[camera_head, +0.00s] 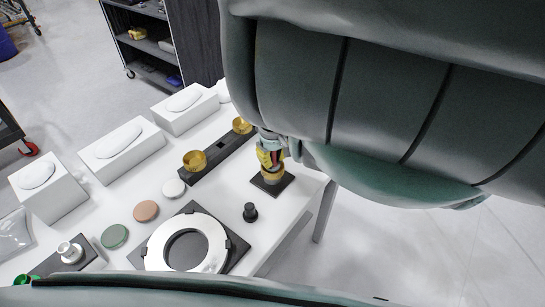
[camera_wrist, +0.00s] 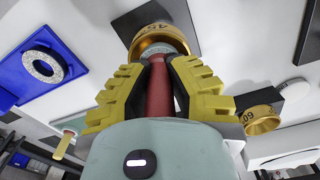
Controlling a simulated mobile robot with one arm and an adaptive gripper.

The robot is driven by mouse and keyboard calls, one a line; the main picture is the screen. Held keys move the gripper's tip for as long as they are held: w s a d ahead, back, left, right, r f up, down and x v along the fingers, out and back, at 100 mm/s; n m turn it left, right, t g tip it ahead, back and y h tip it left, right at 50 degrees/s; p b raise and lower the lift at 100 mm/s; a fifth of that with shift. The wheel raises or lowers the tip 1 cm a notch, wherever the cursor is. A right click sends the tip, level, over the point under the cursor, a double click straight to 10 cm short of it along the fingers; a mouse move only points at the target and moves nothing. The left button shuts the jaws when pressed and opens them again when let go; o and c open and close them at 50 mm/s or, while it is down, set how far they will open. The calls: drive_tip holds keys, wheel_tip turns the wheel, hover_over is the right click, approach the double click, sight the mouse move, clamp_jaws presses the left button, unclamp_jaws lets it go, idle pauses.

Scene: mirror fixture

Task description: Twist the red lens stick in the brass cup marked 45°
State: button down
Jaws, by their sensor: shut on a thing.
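The brass cup marked 45° (camera_wrist: 163,36) stands on a black square base (camera_head: 286,184) near the table's right edge; it also shows in the head view (camera_head: 271,179). The red lens stick (camera_wrist: 159,92) points into the cup's mouth. My gripper (camera_wrist: 160,68) has its yellow ridged fingers shut on the stick, one on each side. In the head view my gripper (camera_head: 269,157) is right above the cup. The fingers and cup rim hide the stick's lower end, so how deep it sits cannot be told.
A black bar (camera_head: 215,161) beside the cup carries two other brass cups (camera_head: 195,161), (camera_head: 242,126); one marked 60 (camera_wrist: 262,119) shows in the wrist view. A black knob (camera_head: 250,212) and a white ring fixture (camera_head: 160,243) stand nearer. White boxes (camera_head: 122,150) line the left side.

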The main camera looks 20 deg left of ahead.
drive_tip(key=shift+f, duration=0.35)
drive_tip(key=n, duration=0.4)
drive_tip(key=shift+r+n+b, duration=0.1)
drive_tip(key=shift+n+b, duration=0.2)
drive_tip(key=m, duration=0.9)
